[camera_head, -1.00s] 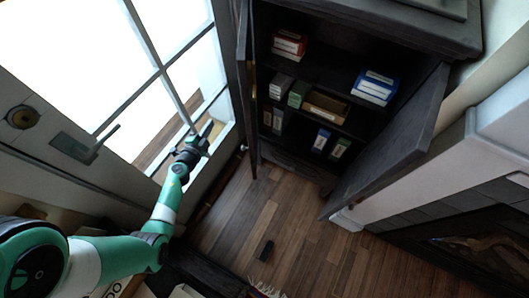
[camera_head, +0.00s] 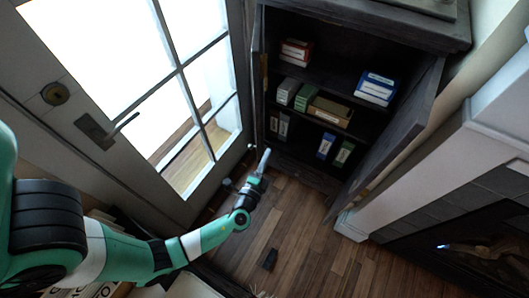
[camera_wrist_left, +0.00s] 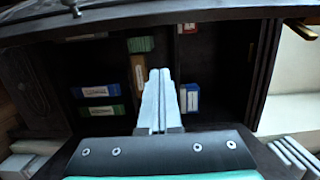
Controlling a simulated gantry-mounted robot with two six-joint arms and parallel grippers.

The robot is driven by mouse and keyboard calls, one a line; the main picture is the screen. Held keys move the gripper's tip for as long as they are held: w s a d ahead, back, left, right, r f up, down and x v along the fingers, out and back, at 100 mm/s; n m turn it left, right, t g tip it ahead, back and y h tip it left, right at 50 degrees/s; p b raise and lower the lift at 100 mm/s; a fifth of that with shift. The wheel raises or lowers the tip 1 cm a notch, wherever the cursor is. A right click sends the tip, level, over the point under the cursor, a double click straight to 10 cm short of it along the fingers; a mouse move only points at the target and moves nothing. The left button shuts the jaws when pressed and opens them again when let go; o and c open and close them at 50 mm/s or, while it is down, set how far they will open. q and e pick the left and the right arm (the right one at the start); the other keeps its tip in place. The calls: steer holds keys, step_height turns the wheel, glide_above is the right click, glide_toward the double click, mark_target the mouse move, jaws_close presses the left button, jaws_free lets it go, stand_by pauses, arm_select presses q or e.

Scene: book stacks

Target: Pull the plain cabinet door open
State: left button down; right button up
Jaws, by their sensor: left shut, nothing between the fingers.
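The dark wooden cabinet (camera_head: 330,64) stands open at the upper middle of the head view. Its left door (camera_head: 258,85) is swung out and shows nearly edge-on, beside the glazed door. Its right door (camera_head: 395,130) is also swung wide, angled toward the white wall unit. I cannot tell for sure which one is the plain door. My left gripper (camera_head: 264,160) is low in front of the cabinet, nearer its left side, touching neither door. In the left wrist view its fingers (camera_wrist_left: 158,75) are together and empty, pointing toward the shelves. My right gripper is out of view.
Boxes (camera_head: 375,88) and books (camera_head: 305,96) fill the cabinet shelves. A glazed door (camera_head: 180,75) with a lever handle stands at left. A white wall unit (camera_head: 480,130) is at right. A small dark object (camera_head: 270,260) lies on the otherwise clear wooden floor (camera_head: 310,225).

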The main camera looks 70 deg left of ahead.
arm_select(q)
steer(key=w+a, duration=0.2)
steer(key=a, duration=0.5)
steer(key=shift+a+b, duration=0.35)
steer(key=shift+b, duration=0.05)
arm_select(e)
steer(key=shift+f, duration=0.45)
